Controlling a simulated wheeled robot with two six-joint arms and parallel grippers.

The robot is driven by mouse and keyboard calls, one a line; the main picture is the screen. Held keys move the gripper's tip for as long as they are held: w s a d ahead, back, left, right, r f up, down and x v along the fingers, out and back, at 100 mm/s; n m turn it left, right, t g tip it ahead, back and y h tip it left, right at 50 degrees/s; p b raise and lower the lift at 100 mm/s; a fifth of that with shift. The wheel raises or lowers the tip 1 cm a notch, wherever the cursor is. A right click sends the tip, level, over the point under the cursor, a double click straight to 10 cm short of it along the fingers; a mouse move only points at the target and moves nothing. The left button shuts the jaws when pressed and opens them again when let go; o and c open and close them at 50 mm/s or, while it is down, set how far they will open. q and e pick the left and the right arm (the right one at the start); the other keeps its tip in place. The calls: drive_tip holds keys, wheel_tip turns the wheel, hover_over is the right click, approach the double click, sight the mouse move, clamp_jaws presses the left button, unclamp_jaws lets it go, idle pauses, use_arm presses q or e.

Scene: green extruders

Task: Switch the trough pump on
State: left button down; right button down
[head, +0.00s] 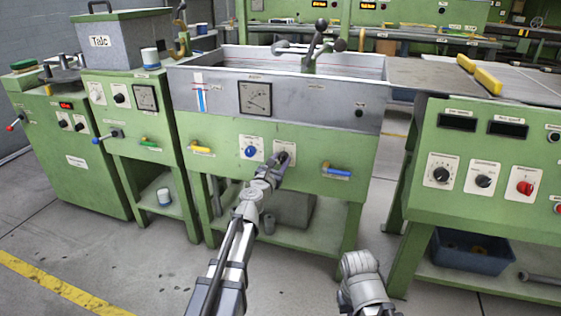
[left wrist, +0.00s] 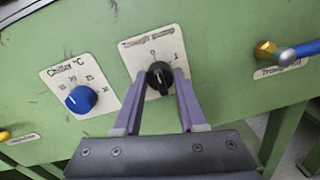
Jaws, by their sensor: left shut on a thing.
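The trough pump switch is a black rotary knob (left wrist: 159,77) on a white plate (left wrist: 137,58) marked 0 and 1, on the green front panel of the trough unit. Its plate also shows in the head view (head: 291,147). My left gripper (left wrist: 160,90) is shut on the black knob, with one purple finger on each side of it. In the head view my left gripper (head: 277,165) reaches up to the panel and covers part of the knob. I cannot tell the knob's exact setting. My right gripper is out of view; only part of that arm shows at the bottom.
The blue chiller knob (left wrist: 81,99) sits just left of the switch. A blue-handled valve (head: 337,171) sticks out to the right, a yellow-handled one (head: 200,149) to the left. The metal trough (head: 277,98) is above. Floor is clear in front.

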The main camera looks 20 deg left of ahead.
use_arm(q)
drive_tip(key=m, duration=0.5)
drive_tip(key=shift+d+m+p, duration=0.1)
drive_tip(key=shift+m+p, duration=0.2)
drive_tip(key=m, duration=0.5)
drive_tip(key=shift+m+y, duration=0.3)
drive_tip(key=shift+m, duration=0.3)
drive_tip(key=shift+c, duration=2.3)
unclamp_jaws()
drive_tip(key=shift+g, duration=0.3)
drive_tip(key=shift+s, duration=0.15)
drive_tip(key=s, duration=0.7)
drive_tip(key=shift+s+a+p, duration=0.2)
drive_tip(key=shift+s+p, duration=0.1)
